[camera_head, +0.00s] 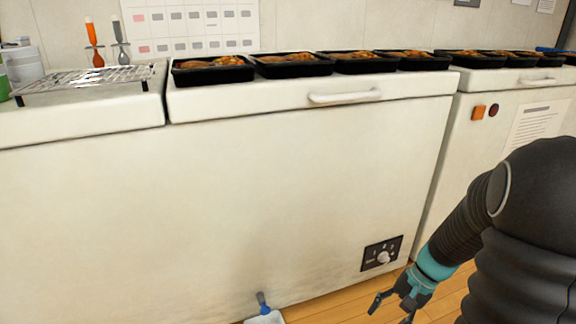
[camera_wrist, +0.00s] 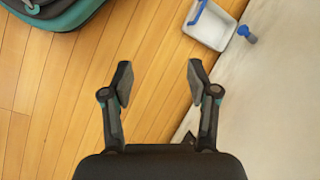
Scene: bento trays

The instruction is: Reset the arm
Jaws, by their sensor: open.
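My gripper (camera_head: 393,303) hangs low at the lower right of the head view, in front of the white freezer's lower right corner. In the wrist view my gripper (camera_wrist: 160,82) is open, its two dark fingers spread apart with only wooden floor between them. It holds nothing. My dark arm comes down from the right edge of the head view.
A white freezer (camera_head: 250,190) fills the middle, with black bento trays (camera_head: 294,66) along its top. A wire rack (camera_head: 85,78) stands at left. A white dustpan (camera_wrist: 212,27) with blue parts lies on the wooden floor (camera_wrist: 60,100) against the freezer.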

